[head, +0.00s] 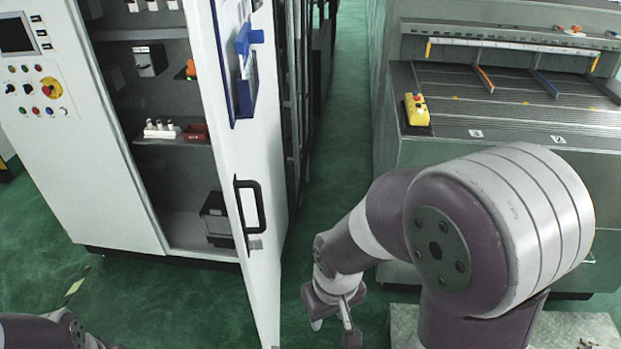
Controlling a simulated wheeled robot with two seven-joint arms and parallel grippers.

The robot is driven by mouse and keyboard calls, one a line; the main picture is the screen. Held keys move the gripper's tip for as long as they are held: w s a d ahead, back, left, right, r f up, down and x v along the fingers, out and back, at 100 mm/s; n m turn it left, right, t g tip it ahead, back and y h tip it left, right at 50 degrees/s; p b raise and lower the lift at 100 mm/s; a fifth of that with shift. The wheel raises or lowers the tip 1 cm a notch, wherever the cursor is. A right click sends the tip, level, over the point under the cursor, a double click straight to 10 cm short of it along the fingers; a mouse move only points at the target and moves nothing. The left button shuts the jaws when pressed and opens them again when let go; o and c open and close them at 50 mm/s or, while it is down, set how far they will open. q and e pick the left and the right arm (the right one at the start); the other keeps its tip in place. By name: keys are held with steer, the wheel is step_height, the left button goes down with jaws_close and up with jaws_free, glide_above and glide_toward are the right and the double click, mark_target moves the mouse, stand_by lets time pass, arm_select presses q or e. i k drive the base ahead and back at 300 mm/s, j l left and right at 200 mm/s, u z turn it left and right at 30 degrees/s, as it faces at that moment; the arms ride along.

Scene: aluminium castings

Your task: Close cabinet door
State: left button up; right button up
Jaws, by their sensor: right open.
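A tall white control cabinet (90,160) stands at the left. Its door (235,180) is wide open, swung out toward me, and the shelves inside show. The door has a black handle (250,206) and a blue holder (245,75) on its face. My right gripper (332,320) is to the right of the door's lower part, pointing down, open and empty, apart from the door. Part of my left arm shows at the bottom left; its gripper is not in view.
A grey machine (500,95) with a yellow control box (417,109) stands at the right. A metal plate (575,328) lies at the bottom right. Green floor (335,150) is clear between the door and the machine. Shelves (175,142) in the cabinet hold small parts.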

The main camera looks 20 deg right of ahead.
mark_target(235, 122)
steer(key=k+l, duration=0.35)
steer(key=l, duration=0.2)
steer(key=k+l, duration=0.35)
steer(key=l, duration=0.15)
steer(key=i+z, duration=0.3)
steer(key=z, duration=0.15)
steer(key=i+j+z, duration=0.15)
steer(key=z, duration=0.25)
steer(key=i, duration=0.1)
